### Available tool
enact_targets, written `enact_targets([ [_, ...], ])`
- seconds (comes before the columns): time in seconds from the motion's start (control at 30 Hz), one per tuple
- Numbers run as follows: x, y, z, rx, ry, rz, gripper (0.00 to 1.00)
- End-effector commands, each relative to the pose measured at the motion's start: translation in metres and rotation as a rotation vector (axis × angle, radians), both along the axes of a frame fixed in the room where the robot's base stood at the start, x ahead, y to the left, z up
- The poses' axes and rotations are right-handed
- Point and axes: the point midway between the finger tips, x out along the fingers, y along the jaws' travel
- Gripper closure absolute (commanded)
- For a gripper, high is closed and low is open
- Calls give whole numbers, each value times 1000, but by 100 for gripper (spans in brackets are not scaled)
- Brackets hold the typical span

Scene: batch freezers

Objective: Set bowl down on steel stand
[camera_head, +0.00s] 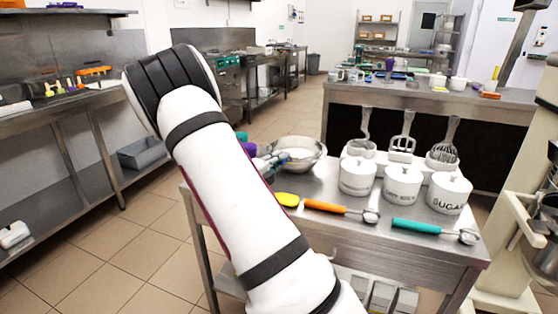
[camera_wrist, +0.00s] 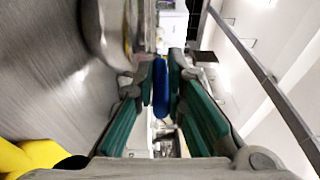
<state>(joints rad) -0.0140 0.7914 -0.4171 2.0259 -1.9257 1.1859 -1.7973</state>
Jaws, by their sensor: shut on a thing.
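The bowl (camera_head: 300,152) is round, steel and upright, at the back left of the steel stand (camera_head: 350,238). I cannot tell whether its base touches the top. My gripper (camera_head: 280,160), with teal pads, is at the bowl's left side, partly hidden by my white arm. In the wrist view my gripper (camera_wrist: 163,82) is shut with a gap between its pads, and the bowl's metal wall (camera_wrist: 98,30) shows at upper left. The grip point on the bowl is not clear. A dark blue shape (camera_wrist: 160,88), unidentified, shows between the fingers.
White canisters (camera_head: 402,186) stand right of the bowl, with utensils in holders behind. An orange-handled scoop (camera_head: 335,208), a teal-handled scoop (camera_head: 425,228) and a yellow item (camera_head: 287,199) lie along the front. Purple (camera_head: 250,148) and teal items show left of the bowl.

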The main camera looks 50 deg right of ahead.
Motion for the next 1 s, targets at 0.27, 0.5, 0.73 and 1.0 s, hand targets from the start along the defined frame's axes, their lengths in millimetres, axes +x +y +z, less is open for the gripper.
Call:
enact_targets([
  [0.27,0,0,-1,0,0,0,68],
  [0.5,0,1,2,0,-1,0,68],
  [0.73,-5,37,2,1,1,5,68],
  [1.0,-14,90,0,1,1,4,68],
])
